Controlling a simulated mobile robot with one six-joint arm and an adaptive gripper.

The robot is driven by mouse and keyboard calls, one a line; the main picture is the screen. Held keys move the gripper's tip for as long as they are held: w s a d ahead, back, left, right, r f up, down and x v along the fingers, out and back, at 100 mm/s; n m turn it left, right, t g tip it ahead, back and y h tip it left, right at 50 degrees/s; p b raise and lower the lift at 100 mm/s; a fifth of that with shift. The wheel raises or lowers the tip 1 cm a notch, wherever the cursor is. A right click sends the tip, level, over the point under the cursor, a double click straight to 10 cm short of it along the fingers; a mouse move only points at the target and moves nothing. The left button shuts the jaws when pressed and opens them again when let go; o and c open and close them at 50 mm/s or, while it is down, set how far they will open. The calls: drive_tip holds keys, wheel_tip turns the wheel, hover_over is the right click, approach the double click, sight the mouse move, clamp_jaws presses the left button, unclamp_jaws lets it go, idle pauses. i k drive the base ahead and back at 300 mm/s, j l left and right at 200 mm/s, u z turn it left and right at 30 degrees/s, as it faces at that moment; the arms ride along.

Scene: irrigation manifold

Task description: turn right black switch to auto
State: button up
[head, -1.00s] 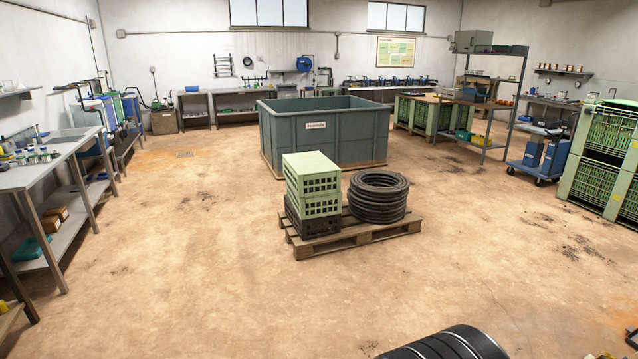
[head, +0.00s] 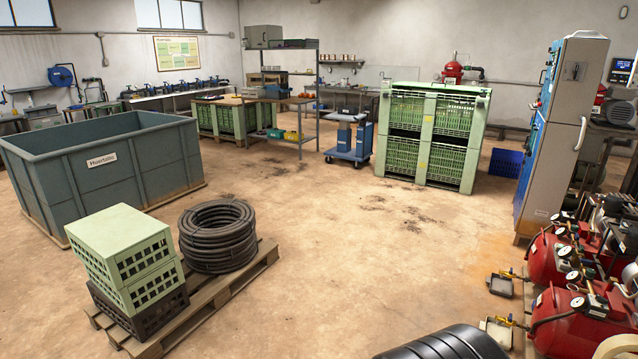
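I cannot make out a black switch anywhere in the head view. A tall blue and grey cabinet (head: 566,135) stands at the right, seen from its side, with its front turned mostly away, so any switches on it are hidden or too small to tell. A small dark control box with a lit display (head: 621,66) hangs on the wall at the far right edge. My gripper is not in view; only a black ribbed part of my own body shows at the bottom edge.
A pallet (head: 214,305) with green crates (head: 130,262) and a black hose coil (head: 218,236) stands at the left, before a large grey-green tub (head: 99,178). Stacked green bins (head: 433,135) stand behind. Red tanks (head: 570,318) line the right. The middle floor is clear.

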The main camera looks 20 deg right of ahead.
sight(601, 300)
drive_tip(key=i+l+z, duration=0.5)
drive_tip(key=i+z, duration=1.55)
drive_tip(key=i, duration=0.15)
drive_tip(key=i+z, duration=0.4)
drive_tip(key=i+j+z, duration=0.2)
drive_tip(key=i+z, duration=0.15)
drive_tip(key=i, duration=0.2)
drive_tip(key=i+j+z, duration=0.55)
drive_tip(key=i+z, duration=0.2)
drive_tip(key=i, duration=0.1)
